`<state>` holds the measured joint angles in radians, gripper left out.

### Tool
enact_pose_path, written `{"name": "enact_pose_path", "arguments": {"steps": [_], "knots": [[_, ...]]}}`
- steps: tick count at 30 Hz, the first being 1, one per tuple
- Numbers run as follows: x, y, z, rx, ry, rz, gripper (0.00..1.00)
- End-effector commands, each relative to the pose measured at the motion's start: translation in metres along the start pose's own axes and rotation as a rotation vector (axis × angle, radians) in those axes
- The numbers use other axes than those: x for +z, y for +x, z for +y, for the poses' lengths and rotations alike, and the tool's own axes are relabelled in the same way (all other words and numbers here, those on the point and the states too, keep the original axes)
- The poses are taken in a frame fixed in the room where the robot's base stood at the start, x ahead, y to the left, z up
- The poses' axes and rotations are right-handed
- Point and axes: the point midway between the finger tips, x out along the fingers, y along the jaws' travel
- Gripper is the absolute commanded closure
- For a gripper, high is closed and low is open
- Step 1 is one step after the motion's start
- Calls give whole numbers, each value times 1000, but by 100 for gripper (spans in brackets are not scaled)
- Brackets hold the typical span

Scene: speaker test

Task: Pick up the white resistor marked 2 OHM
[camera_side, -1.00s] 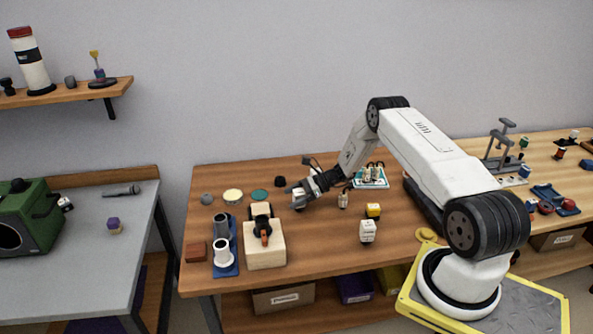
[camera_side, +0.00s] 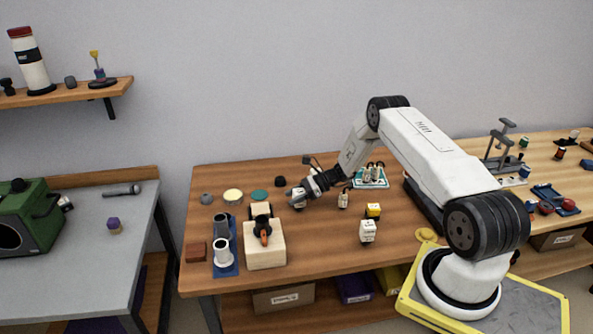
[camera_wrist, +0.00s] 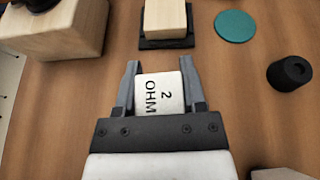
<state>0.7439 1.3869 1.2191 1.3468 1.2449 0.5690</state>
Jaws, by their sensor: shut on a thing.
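The white resistor marked 2 OHM (camera_wrist: 160,93) sits between the two fingers of my gripper (camera_wrist: 161,80) in the wrist view, its lettering facing the camera. The fingers are shut on its sides. In the side view my gripper (camera_side: 297,196) is low over the wooden table, and the white resistor (camera_side: 299,205) shows at its fingertips. I cannot tell whether the resistor touches the tabletop.
A wooden block with a dark clamp (camera_side: 264,250) and a blue tray with cylinders (camera_side: 226,268) stand to the left. A teal disc (camera_wrist: 235,26) and a black cylinder (camera_wrist: 289,73) lie nearby. White blocks (camera_side: 367,231) and a circuit board (camera_side: 371,182) are to the right.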

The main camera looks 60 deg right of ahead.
Motion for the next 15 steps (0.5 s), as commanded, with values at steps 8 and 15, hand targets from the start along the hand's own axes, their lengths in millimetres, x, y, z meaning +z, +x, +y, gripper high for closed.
{"name": "enact_pose_path", "arguments": {"steps": [8, 15], "knots": [[15, -6, -1, -1, -2, 0, 100], [36, -18, 7, -1, 0, 0, 100]]}}
